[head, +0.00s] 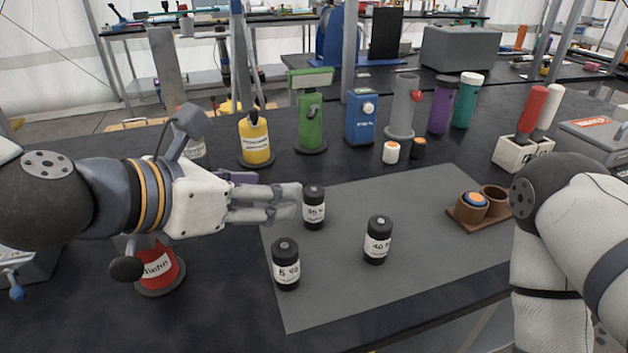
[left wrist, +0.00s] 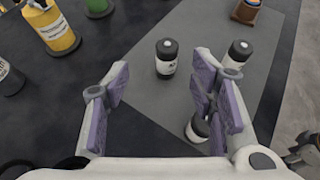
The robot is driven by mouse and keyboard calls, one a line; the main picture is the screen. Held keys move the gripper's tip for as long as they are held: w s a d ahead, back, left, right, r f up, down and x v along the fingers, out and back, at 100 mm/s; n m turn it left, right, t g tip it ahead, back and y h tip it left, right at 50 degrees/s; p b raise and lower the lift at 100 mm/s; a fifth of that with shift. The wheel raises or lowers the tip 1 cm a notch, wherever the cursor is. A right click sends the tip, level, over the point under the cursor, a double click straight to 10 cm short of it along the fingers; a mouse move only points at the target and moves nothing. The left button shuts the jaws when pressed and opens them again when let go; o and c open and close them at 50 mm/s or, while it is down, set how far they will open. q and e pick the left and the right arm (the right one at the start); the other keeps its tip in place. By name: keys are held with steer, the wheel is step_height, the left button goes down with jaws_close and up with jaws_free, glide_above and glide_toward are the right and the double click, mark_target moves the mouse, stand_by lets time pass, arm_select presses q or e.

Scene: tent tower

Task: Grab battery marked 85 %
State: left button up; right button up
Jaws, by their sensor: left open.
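The battery marked 85 % (head: 314,209) is a black cylinder with a white label, standing upright on the grey mat (head: 340,300). My left gripper (head: 291,203) is open and empty just left of it, its fingers pointing at it. In the left wrist view the 85 % battery (left wrist: 166,60) stands just beyond the gap between the purple-padded fingers (left wrist: 160,80). The 40 % battery (head: 377,241) stands to its right and nearer. The 5 % battery (head: 286,266) stands nearer on the left; in the left wrist view it (left wrist: 197,130) is partly hidden by a finger. My right gripper is out of view.
A brown wooden holder (head: 466,217) with two cups sits at the mat's right. A red container (head: 160,270) stands under my left forearm. Yellow (head: 254,140), green (head: 311,125) and blue (head: 361,120) items stand behind.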

mark_target(312, 192)
arm_select(q)
steer(key=d+f, duration=0.1)
steer(key=w+d+f+b, duration=0.1)
steer(key=shift+w+d+f, duration=0.1)
steer(key=shift+w+f, duration=0.1)
steer(key=shift+f, duration=0.15)
steer(key=x, duration=0.4)
steer(key=b+x, duration=0.1)
steer(key=x, duration=0.1)
steer(key=shift+w+d+r, duration=0.1)
steer(key=shift+w+d, duration=0.15)
steer(key=shift+d, duration=0.15)
steer(key=shift+w+d, duration=0.2)
steer(key=shift+w, duration=0.1)
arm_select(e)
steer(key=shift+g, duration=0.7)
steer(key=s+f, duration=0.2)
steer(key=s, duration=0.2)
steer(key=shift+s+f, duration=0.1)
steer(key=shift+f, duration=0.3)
arm_select(q)
jaws_close()
